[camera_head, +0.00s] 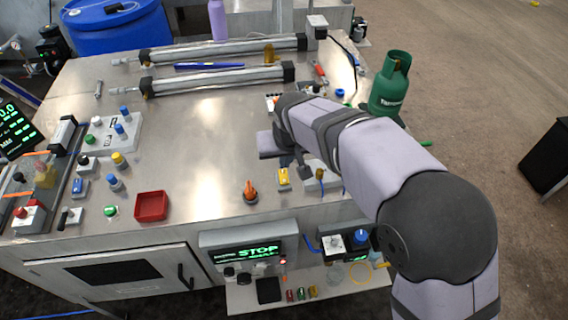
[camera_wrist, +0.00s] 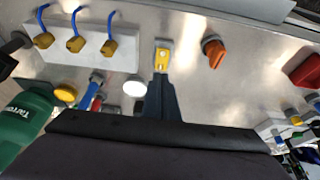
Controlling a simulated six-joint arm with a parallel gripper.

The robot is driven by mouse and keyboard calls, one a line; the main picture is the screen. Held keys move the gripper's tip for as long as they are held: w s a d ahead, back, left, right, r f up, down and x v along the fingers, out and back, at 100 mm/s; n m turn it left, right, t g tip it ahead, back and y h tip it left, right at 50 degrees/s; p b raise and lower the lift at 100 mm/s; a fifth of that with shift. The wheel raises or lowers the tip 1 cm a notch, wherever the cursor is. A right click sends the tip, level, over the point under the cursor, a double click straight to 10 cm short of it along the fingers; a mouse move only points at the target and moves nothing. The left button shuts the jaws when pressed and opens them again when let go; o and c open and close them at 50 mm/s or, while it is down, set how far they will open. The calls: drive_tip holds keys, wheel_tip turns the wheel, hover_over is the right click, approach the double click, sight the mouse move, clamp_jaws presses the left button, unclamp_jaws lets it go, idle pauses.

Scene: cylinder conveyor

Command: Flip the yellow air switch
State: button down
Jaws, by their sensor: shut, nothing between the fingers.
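The yellow air switch (camera_head: 283,178) is a small yellow block near the front edge of the metal table. It also shows at the top middle of the wrist view (camera_wrist: 162,52). My gripper (camera_wrist: 161,80) is shut and empty, its tips pointing at the lower end of the switch in the wrist view. In the head view my gripper (camera_head: 302,168) is just to the right of the switch, partly hidden by my arm. I cannot tell whether the tips touch the switch.
An orange rotary knob (camera_head: 251,191) stands left of the switch, with a red tray (camera_head: 151,206) farther left. A white block with blue hoses (camera_wrist: 75,42) is close by on the other side. A green gas bottle (camera_head: 391,84) stands at the table's right edge.

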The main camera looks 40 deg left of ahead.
sight(283, 172)
drive_tip(key=shift+d+p+x, duration=0.1)
drive_tip(key=shift+p+x, duration=0.35)
drive_tip(key=shift+x, duration=0.7)
drive_tip(key=shift+d+p+x, duration=0.15)
drive_tip(key=shift+p+x, duration=0.3)
drive_tip(key=shift+x, duration=0.75)
drive_tip(key=shift+s+f, duration=0.15)
drive_tip(key=shift+s, duration=0.05)
